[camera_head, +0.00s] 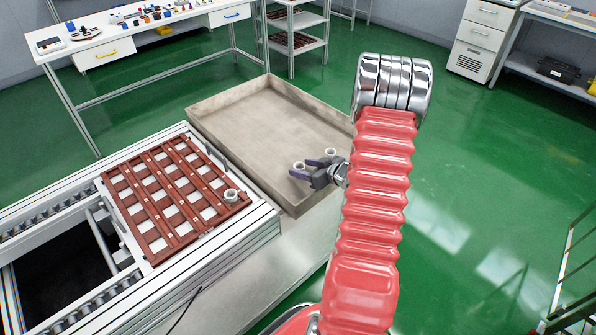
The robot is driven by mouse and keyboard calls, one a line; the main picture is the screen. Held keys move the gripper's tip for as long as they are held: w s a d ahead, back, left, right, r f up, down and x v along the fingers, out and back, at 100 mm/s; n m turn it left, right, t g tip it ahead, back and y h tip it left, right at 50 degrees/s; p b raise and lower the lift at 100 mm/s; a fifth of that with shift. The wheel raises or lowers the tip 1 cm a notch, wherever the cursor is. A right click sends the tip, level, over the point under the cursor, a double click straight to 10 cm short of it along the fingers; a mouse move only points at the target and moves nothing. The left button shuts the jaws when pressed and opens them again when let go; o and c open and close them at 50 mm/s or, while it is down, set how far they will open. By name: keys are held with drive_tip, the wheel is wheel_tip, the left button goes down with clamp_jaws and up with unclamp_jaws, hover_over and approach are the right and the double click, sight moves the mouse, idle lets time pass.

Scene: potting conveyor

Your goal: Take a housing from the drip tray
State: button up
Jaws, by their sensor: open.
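The drip tray (235,115) is a shallow beige-grey tray in the middle of the view. Two small white ring-shaped housings are at its near right end. One housing (299,165) is at the fingertips of my gripper (298,169), seemingly between them; I cannot tell whether they touch it. The other housing (330,151) is just behind the upper finger, partly hidden.
The pallet sits on a conveyor (235,234) left of the tray, with rails along it. A workbench (110,45) with small parts stands at the back left, and shelves (298,22) stand behind the tray. The tray's left and far parts are empty.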

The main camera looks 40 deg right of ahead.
sight(303, 169)
drive_tip(key=shift+w+f, duration=0.15)
drive_tip(key=shift+w, duration=0.2)
drive_tip(key=shift+c, duration=0.4)
drive_tip(key=c, duration=1)
drive_tip(key=shift+r, duration=5)
